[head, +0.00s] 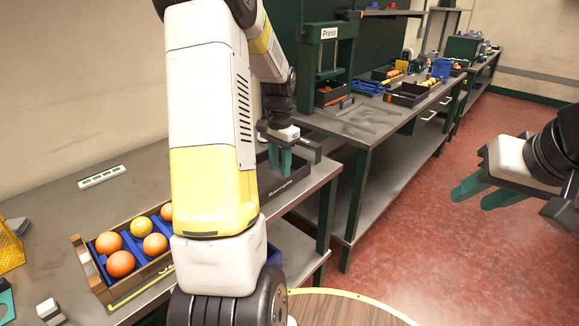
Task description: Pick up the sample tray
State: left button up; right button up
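The sample tray (300,178) is a dark, low tray with white lettering on its front wall. It sits at the right end of the near workbench, and my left arm hides its left part. My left gripper (280,165) is over the tray with its green fingers pointing down. The fingers look apart, with the tips inside the tray's outline; I see nothing between them, and cannot tell if they touch it. My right gripper (482,196) is open and empty at the right, over the red floor and away from the benches.
A crate (82,262) with blue dividers holds several oranges and a yellow ball on the near bench (55,205). A green press (329,60) stands on the farther bench (375,118), with more trays beyond. A round wooden top (345,308) is at the bottom. The red floor at right is clear.

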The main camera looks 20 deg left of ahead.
aim_at(280, 182)
pick_arm(q)
notch_tip(280, 182, down, 7)
jog(key=shift+s+a+r, duration=0.1)
jog(key=shift+s, duration=0.05)
grip_shut()
dwell(1.5)
